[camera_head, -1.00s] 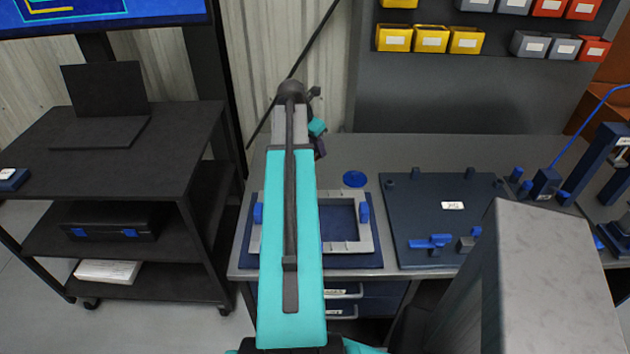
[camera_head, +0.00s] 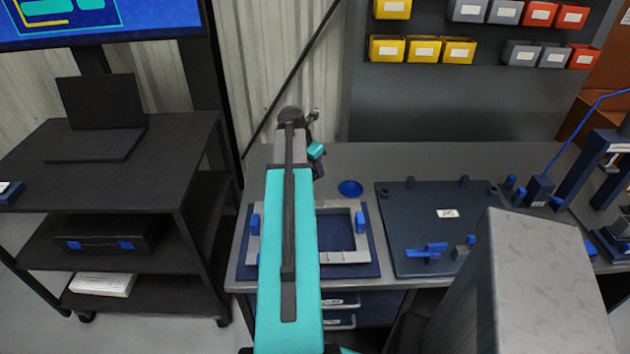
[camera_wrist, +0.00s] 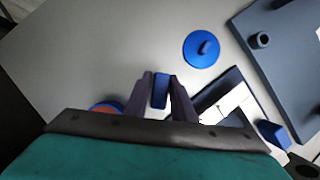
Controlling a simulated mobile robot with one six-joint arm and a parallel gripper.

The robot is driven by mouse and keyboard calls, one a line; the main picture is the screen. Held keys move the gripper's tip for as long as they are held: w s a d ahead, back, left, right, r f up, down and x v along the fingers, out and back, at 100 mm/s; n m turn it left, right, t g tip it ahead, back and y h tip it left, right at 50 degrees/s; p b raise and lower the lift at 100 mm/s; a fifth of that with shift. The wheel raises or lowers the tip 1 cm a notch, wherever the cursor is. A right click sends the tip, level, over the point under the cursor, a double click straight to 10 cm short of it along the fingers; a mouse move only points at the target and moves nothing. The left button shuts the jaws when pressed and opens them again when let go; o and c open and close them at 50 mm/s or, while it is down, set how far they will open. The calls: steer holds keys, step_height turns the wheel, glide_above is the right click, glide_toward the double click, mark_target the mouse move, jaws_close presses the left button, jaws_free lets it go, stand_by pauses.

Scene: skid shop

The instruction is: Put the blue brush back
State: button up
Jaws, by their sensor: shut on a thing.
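My gripper (camera_wrist: 161,92) is shut on a blue piece, the blue brush (camera_wrist: 160,90). Only a short blue block of it shows between the dark fingers in the wrist view; the rest is hidden. In the head view my gripper (camera_head: 318,168) is over the bench left of the blue round piece, partly hidden behind my teal arm. What it holds cannot be made out there.
A blue round piece with a knob (camera_wrist: 201,48) lies on the bench; the head view shows it too (camera_head: 350,188). A grey frame (camera_head: 345,257) lies on a blue mat at left, a dark plate (camera_head: 410,215) at right. A red and blue round thing (camera_wrist: 104,108) is partly hidden.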

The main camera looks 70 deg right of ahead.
steer(key=shift+f, duration=0.95)
steer(key=shift+f, duration=0.1)
steer(key=shift+f+p, duration=0.55)
steer(key=shift+f, duration=1.2)
steer(key=shift+f, duration=0.15)
steer(key=o, duration=1)
steer(key=shift+b+v, duration=1)
steer(key=shift+v, duration=5.15)
steer(key=shift+s+d, duration=0.1)
